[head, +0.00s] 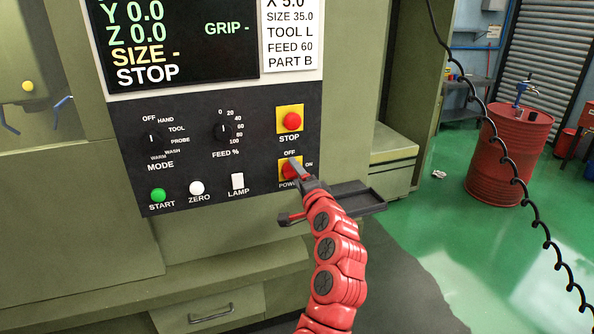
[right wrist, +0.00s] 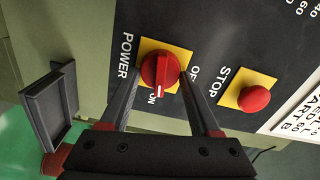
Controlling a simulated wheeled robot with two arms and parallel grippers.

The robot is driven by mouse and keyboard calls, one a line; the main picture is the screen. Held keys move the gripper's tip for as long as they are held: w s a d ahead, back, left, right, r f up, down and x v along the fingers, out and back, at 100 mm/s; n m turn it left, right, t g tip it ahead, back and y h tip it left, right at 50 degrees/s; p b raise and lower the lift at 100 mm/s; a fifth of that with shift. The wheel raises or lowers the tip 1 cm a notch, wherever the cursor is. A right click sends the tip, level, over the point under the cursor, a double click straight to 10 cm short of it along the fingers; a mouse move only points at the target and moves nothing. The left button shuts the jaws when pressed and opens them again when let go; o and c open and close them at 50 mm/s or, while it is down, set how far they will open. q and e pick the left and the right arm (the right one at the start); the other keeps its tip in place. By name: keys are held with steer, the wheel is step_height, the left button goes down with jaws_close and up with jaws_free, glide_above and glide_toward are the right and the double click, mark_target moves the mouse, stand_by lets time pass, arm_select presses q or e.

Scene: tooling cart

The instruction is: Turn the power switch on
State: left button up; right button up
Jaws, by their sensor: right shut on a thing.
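The power switch is a red round knob (head: 287,172) on a yellow plate, low on the right of the dark control panel (head: 180,125). It shows large in the right wrist view (right wrist: 158,68), with OFF and ON printed beside it. The white mark on the knob points down in that view, toward ON. My right gripper (head: 297,170) is at the switch, its two fingers (right wrist: 168,73) closed on opposite sides of the knob. In the head view the fingers hide part of the knob. My left gripper is not in view.
A red stop button (head: 291,121) sits just above the switch. A lamp switch (head: 238,181), white zero button (head: 196,188) and green start button (head: 158,195) lie left. A dark tray (head: 350,198) juts out below right. A coiled cable (head: 500,130) hangs at right.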

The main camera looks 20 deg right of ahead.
steer(key=shift+m+p, duration=0.5)
steer(key=shift+m, duration=0.6)
steer(key=o, duration=1.4)
steer(key=shift+w+f, duration=0.1)
steer(key=shift+c, duration=0.2)
